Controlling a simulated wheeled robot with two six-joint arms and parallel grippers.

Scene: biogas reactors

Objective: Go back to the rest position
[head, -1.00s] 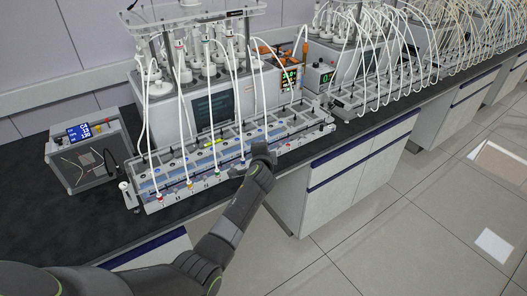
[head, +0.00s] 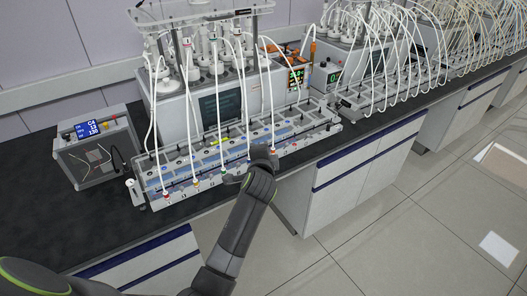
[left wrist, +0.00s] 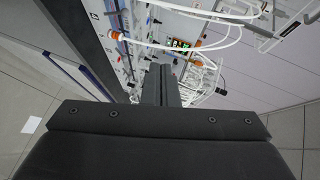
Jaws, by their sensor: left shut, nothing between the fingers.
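My left arm comes up from the bottom of the head view, and its left gripper (head: 260,158) is at the front edge of the long grey valve rack (head: 240,170). The arm's end hides part of the rack's front there, and I cannot tell in this view whether it touches the rack. In the left wrist view the dark fingers (left wrist: 160,86) are together with nothing between them, and they point toward the rack and its white tubes. My right gripper is in neither view.
A reactor unit with white bottles (head: 215,100) stands behind the rack, with white tubes (head: 187,120) running down to it. A grey box with a blue display (head: 90,150) stands at left. More tubed units line the bench at right. The tiled floor (head: 400,220) in front is clear.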

